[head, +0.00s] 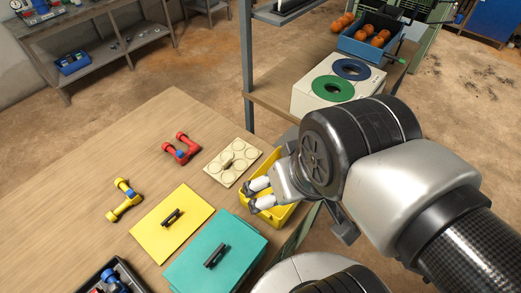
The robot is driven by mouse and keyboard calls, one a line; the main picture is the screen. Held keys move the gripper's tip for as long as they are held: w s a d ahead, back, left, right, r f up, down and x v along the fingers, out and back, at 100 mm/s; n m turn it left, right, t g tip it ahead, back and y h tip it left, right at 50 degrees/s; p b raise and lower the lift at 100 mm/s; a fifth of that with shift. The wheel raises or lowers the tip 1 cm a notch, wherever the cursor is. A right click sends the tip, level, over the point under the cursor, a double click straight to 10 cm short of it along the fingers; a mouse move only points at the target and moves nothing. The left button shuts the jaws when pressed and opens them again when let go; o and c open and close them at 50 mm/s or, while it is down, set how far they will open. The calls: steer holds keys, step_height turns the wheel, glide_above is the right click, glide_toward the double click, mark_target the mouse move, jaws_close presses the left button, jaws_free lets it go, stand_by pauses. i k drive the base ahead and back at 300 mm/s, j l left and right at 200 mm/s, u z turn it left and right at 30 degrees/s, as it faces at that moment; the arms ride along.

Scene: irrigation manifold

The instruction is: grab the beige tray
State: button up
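The beige tray (219,175) lies flat on the wooden table. My gripper (252,197) is just to the lower right of the tray in the head view, over the near end of a yellow bin (278,218). Its two pale fingertips are apart with nothing seen between them. The gripper seems clear of the tray, but its height above the table is hard to tell.
A yellow lid (185,239) and a teal box (197,268), both with black handles, sit nearby. Red (182,149) and yellow (124,203) pipe fittings lie to the left. A dark crate (92,285) is at the lower left. The table's upper left is clear.

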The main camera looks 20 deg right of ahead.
mark_target(227, 168)
steer(key=i+l+u, duration=0.15)
steer(key=l+u, duration=0.55)
steer(key=l, duration=0.25)
steer(key=l+u, duration=0.35)
steer(key=l, duration=0.15)
steer(key=i, duration=0.05)
